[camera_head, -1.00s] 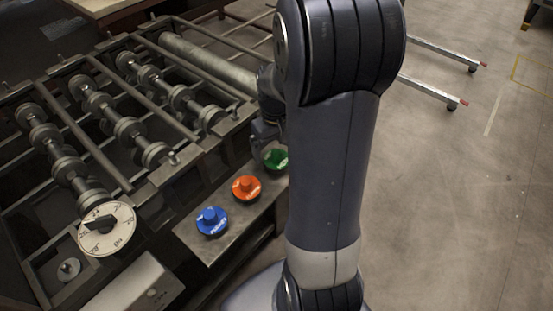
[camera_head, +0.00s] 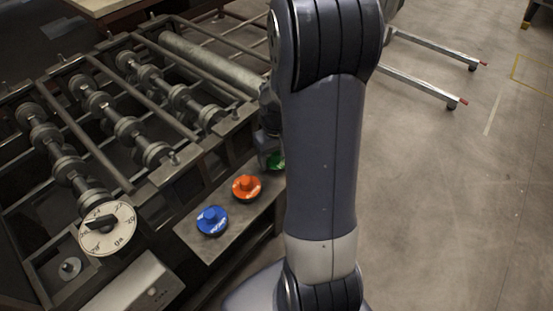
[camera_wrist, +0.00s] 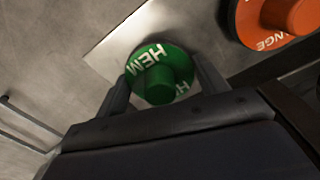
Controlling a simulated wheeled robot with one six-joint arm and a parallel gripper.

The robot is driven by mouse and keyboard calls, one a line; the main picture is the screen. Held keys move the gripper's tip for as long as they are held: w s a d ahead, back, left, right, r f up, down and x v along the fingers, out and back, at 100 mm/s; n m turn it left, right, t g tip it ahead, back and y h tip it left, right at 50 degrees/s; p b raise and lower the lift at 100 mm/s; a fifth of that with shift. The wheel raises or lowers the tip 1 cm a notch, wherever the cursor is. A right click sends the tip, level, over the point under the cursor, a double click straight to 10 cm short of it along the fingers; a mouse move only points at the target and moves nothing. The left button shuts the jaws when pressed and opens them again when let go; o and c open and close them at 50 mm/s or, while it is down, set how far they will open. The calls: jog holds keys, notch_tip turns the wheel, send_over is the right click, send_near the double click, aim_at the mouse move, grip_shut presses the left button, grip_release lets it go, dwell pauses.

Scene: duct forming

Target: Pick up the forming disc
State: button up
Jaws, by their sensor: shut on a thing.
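Three forming discs with knobs stand in a row by a metal shelf: a blue disc (camera_head: 212,221), an orange disc (camera_head: 246,187) and a green disc (camera_head: 277,161). In the wrist view the green disc (camera_wrist: 158,73) carries the letters "HEM" and sits between the two fingers of my gripper (camera_wrist: 160,85). The gripper is shut on the green disc. In the head view my arm hides most of the gripper and part of the green disc. The orange disc (camera_wrist: 278,18) also shows at the upper right of the wrist view. I cannot tell whether the green disc is clear of the shelf.
The metal shelf (camera_head: 205,247) adjoins the forming machine with its rollers (camera_head: 126,130). A white numbered dial (camera_head: 107,228) is at the machine's near end. Metal legs with casters (camera_head: 425,85) stand on the floor to the upper right. The floor at right is open.

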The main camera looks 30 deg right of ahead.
jog(key=c, duration=0.6)
jog(key=shift+r, duration=0.15)
